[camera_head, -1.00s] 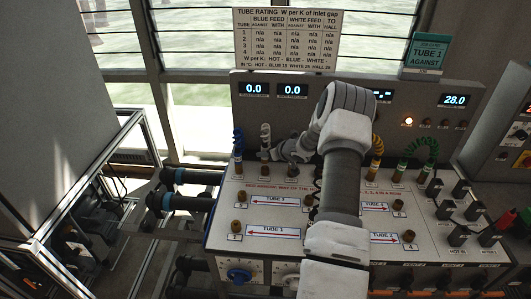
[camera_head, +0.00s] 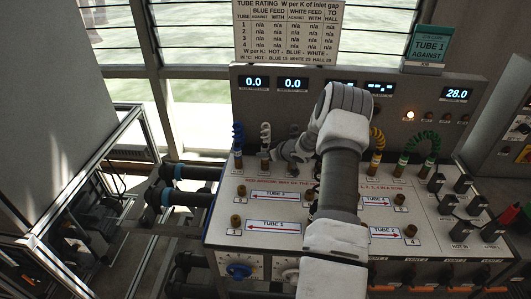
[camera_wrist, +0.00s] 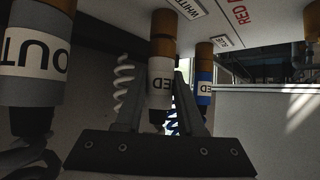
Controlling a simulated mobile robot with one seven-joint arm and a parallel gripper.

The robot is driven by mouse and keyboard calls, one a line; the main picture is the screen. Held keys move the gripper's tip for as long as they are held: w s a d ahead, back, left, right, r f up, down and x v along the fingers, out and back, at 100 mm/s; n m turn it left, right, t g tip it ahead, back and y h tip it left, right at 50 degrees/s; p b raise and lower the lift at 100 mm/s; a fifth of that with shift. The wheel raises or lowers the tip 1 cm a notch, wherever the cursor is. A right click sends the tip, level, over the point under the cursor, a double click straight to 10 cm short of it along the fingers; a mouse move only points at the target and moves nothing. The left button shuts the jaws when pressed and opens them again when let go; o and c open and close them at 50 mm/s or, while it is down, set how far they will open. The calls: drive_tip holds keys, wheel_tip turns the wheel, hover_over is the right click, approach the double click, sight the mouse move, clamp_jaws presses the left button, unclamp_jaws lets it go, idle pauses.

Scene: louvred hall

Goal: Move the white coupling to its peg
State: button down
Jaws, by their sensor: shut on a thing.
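The white coupling (camera_wrist: 160,82) has dark lettering ending in "ED" and sits between the two fingers of my gripper (camera_wrist: 158,78), which is shut on it. It lines up with a brass peg (camera_wrist: 163,32) beside a label reading "WHITE"; they appear to touch, but I cannot tell how fully it is seated. In the head view my gripper (camera_head: 284,150) is at the back left of the panel, partly hidden by my wrist. The white coiled hose (camera_head: 265,137) stands just left of it.
A blue coupling (camera_wrist: 204,84) on its own peg is close beside my gripper; its blue hose (camera_head: 238,137) also shows in the head view. A white-banded "OUT" coupling (camera_wrist: 32,55) is on the other side. Yellow (camera_head: 377,140) and green hoses (camera_head: 425,143) stand farther right. Several bare brass pegs dot the panel (camera_head: 330,222).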

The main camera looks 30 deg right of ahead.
drive_tip(key=shift+c, duration=2.2)
unclamp_jaws()
drive_tip(key=s+r+p, duration=0.3)
drive_tip(key=r+p, duration=0.2)
drive_tip(key=r, duration=0.1)
drive_tip(key=shift+s+d+r, duration=0.15)
drive_tip(key=shift+r, duration=0.05)
